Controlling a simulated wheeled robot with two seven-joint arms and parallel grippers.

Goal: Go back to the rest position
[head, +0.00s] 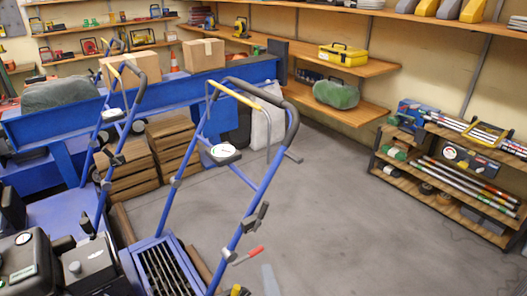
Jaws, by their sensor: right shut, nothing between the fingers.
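A blue walk-behind aerator stands in the foreground, its tall handle frame (262,185) rising through the middle of the head view. The frame has a black foam grip, a yellow bar, a round white dial and a red-tipped lever (249,255). A small pale grey piece at the bottom edge, just right of the lever, seems to be the tip of my right gripper (270,280). It is shut and empty, apart from the lever as far as I can tell. The rest of it is cut off. My left gripper is out of view.
A second aerator handle (133,110) stands behind at left. A blue bench (60,124) carries cardboard boxes (204,54). A low wooden rack (455,190) stands at right, below wall shelves (345,62). The grey floor (340,210) between is clear.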

